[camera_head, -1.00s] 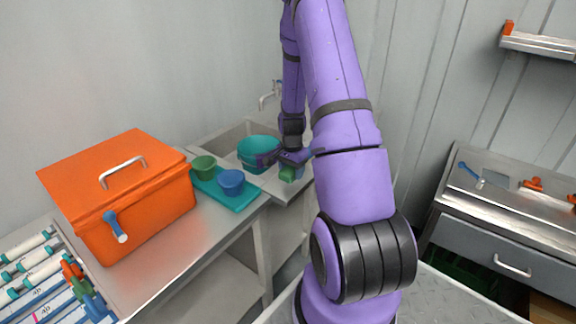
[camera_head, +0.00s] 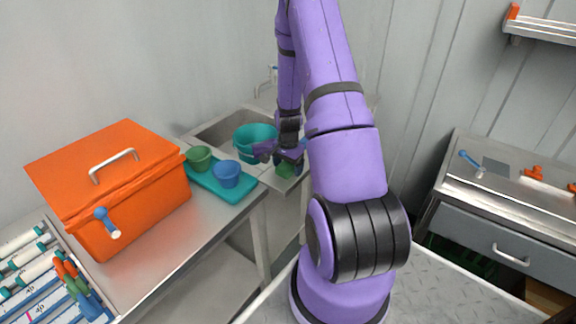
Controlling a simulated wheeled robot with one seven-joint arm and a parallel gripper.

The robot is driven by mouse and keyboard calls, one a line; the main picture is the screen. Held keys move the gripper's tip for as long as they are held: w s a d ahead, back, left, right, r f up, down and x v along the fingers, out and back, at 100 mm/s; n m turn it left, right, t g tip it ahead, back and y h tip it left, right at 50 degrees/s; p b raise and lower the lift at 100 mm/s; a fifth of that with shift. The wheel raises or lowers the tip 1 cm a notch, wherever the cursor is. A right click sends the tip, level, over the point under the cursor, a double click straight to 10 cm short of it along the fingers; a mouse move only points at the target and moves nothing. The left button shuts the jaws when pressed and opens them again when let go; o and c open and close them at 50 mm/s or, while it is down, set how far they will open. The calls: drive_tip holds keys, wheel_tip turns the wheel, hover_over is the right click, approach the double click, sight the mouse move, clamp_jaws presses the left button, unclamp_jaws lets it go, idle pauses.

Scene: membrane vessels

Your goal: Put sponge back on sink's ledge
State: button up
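A small green block (camera_head: 285,170), which appears to be the sponge, shows at the front right of the sink, just below my gripper. The sink (camera_head: 213,130) is a grey metal basin with a flat front ledge (camera_head: 262,172) in the back middle. My gripper (camera_head: 279,155) points down over the sink's front right part, close above the green block. Its dark and purple fingers partly cover the block. I cannot tell whether they are closed on it, nor whether the block touches the ledge.
A teal tub (camera_head: 252,137) sits in the sink, left of my gripper. A teal tray (camera_head: 222,190) with a green cup (camera_head: 199,158) and a blue cup (camera_head: 226,174) lies on the counter. An orange box (camera_head: 110,185) stands farther left. A faucet (camera_head: 266,80) is behind.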

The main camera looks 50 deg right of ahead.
sight(288, 164)
drive_tip(key=shift+r, duration=0.15)
wheel_tip(288, 164, up, 10)
drive_tip(key=shift+r, duration=0.2)
drive_tip(key=s+a+r+n+t, duration=0.1)
drive_tip(key=a+r+n, duration=0.3)
drive_tip(key=a+r, duration=0.55)
drive_tip(key=a+r+n+t, duration=0.2)
drive_tip(key=a+r+n, duration=0.2)
drive_tip(key=a+r, duration=0.55)
drive_tip(key=s+a+r+n+t, duration=0.1)
drive_tip(key=s+a+r+n, duration=0.3)
drive_tip(key=s, duration=0.4)
drive_tip(key=s+a+r+n+t, duration=0.1)
drive_tip(key=s+a+r+n, duration=0.4)
drive_tip(key=s+a+r, duration=0.2)
drive_tip(key=v, duration=0.2)
drive_tip(key=shift+s+r, duration=0.2)
drive_tip(key=shift+s, duration=0.2)
